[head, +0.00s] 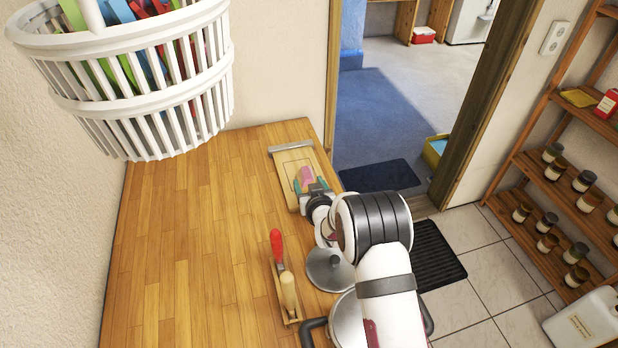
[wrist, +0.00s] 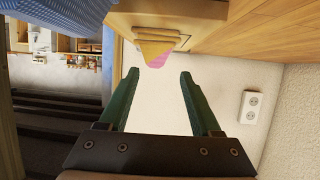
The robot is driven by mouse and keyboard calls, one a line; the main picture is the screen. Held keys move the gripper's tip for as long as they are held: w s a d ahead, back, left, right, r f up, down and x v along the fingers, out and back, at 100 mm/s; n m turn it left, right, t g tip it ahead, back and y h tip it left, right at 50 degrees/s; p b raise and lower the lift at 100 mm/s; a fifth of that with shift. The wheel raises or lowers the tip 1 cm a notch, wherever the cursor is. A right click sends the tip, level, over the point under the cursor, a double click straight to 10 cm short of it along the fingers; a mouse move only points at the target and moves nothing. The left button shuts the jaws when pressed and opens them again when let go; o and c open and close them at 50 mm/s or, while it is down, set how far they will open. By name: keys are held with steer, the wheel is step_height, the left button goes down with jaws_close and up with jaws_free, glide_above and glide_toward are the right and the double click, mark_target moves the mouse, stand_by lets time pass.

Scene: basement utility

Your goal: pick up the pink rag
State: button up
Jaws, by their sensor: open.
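The pink rag (head: 306,173) shows as a small pink patch on a light wooden board (head: 281,163) near the far right part of the wooden table. In the wrist view the rag (wrist: 157,60) is ahead of my fingertips, beside a yellowish patch. My gripper (head: 309,187) is at the near end of the rag in the head view, partly covering it. In the wrist view my gripper (wrist: 159,75) has its two green fingers spread apart, with nothing held between them. I cannot tell whether a finger touches the rag.
A red-handled tool (head: 277,245) and a wooden-handled tool (head: 289,292) lie on the table (head: 190,245) nearer me. A white slatted basket (head: 140,95) with colourful contents is at the upper left. The table's left part is clear. Shelves with jars (head: 553,152) stand at right.

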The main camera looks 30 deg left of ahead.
mark_target(308, 176)
steer(key=x, duration=0.6)
steer(key=shift+w+d+f, duration=0.1)
steer(key=shift+w+f, duration=0.05)
steer(key=shift+w, duration=0.3)
jaws_close()
